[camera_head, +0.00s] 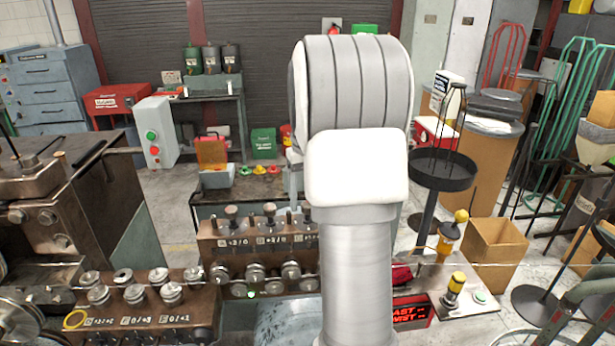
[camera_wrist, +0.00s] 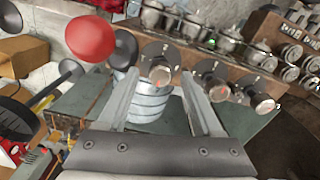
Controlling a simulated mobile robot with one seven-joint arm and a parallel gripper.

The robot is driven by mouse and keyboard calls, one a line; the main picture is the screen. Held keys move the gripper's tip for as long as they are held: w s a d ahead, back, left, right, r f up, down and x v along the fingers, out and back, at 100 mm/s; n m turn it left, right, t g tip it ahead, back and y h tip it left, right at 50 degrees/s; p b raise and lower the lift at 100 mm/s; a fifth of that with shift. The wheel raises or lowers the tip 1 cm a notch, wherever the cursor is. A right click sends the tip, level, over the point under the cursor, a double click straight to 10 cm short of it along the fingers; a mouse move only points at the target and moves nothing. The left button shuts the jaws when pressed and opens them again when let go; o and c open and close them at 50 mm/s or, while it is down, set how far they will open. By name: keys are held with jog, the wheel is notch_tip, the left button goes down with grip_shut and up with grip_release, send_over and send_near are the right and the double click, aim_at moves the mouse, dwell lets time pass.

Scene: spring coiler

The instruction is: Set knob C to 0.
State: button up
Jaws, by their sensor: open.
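In the head view, a brown block (camera_head: 258,245) carries three stemmed knobs above letter-and-number labels. The rightmost knob (camera_head: 307,212) stands beside my arm and appears to be knob C; its label is too small to read surely. In the wrist view, my gripper (camera_wrist: 160,74) is open. Its fingertips lie left and right of the leftmost round metal knob (camera_wrist: 159,72) in the row, seemingly that same knob. I cannot tell whether they touch it. Two similar knobs (camera_wrist: 213,88) (camera_wrist: 260,99) are to the right. My arm hides most of the gripper in the head view.
A second labelled block (camera_head: 150,315) with several knobs stands at lower left. The wrist view shows a red ball (camera_wrist: 90,39) left of my gripper and a striped pale cylinder (camera_wrist: 150,103) behind the fingers. A control box with a yellow-topped lever (camera_head: 455,285) is at right.

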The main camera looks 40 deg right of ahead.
notch_tip(320, 180, up, 17)
dwell(0.4)
jog(key=shift+a, duration=0.1)
dwell(0.4)
